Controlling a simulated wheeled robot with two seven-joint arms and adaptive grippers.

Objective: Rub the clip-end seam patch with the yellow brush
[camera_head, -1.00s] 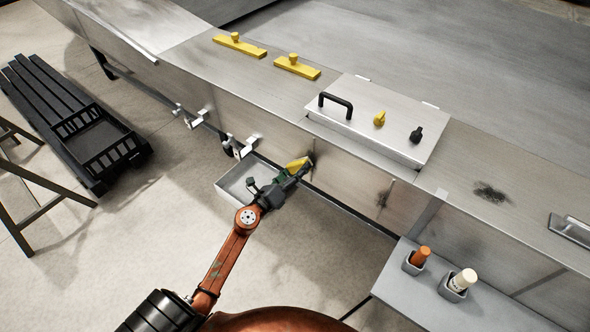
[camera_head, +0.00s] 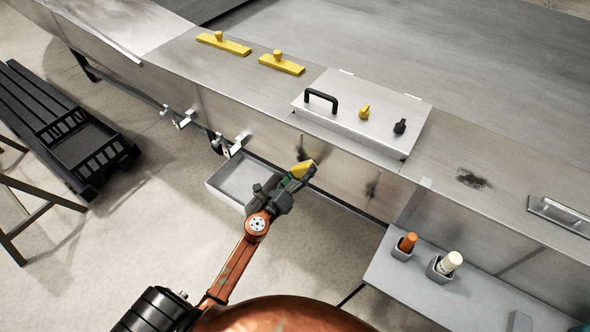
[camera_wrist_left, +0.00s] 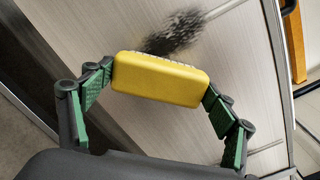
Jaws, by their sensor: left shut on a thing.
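My left gripper (camera_head: 292,183) is shut on the yellow brush (camera_head: 302,169), close to the upright front face of the metal counter (camera_head: 330,165). In the left wrist view the brush (camera_wrist_left: 160,80) is a yellow block held between green-padded fingers (camera_wrist_left: 158,84), with pale bristles along its far edge. A dark smudged patch (camera_wrist_left: 176,31) lies on the metal just beyond the bristles. Whether the bristles touch it cannot be told. Another dark patch (camera_head: 371,188) is farther right on the front face, and one (camera_head: 472,180) is on the top. My right gripper is out of view.
White clips (camera_head: 232,145) and a grey tray (camera_head: 222,186) are left of my gripper. A lidded panel (camera_head: 345,108) with a black handle and two yellow floats (camera_head: 282,65) are on top. A grey shelf (camera_head: 400,285) with two cups is at the right.

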